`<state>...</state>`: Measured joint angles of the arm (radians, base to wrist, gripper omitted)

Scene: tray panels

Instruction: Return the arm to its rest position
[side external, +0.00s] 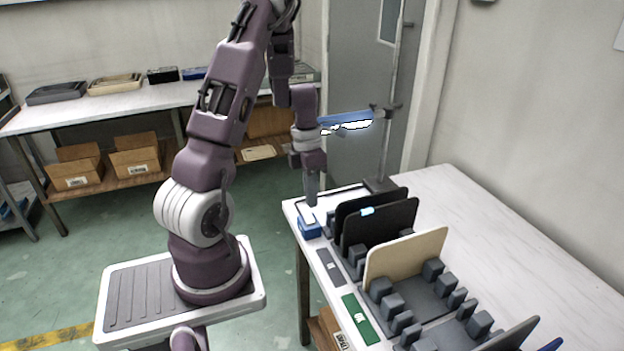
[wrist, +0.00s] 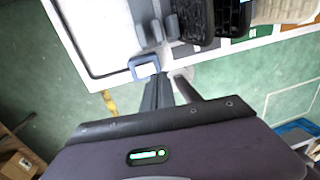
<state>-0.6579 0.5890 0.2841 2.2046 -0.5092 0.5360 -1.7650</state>
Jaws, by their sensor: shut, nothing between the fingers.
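My gripper (side external: 311,201) points down near the table's left back corner, just above a small blue block (side external: 309,231) with a pale top. Its fingers look closed and empty. In the wrist view, the gripper (wrist: 158,92) shows narrow dark fingers, their tips close to the blue-edged block (wrist: 145,68). I cannot tell whether they touch it. My arm rises from its base at the left and bends over toward the table.
Two black panels (side external: 381,226) and a beige panel (side external: 406,256) stand in grey slotted racks (side external: 437,307) on the white table (side external: 500,230). A blue lamp (side external: 345,118) on a stand reaches close to my wrist. Green floor (side external: 262,205) lies between my base and the table.

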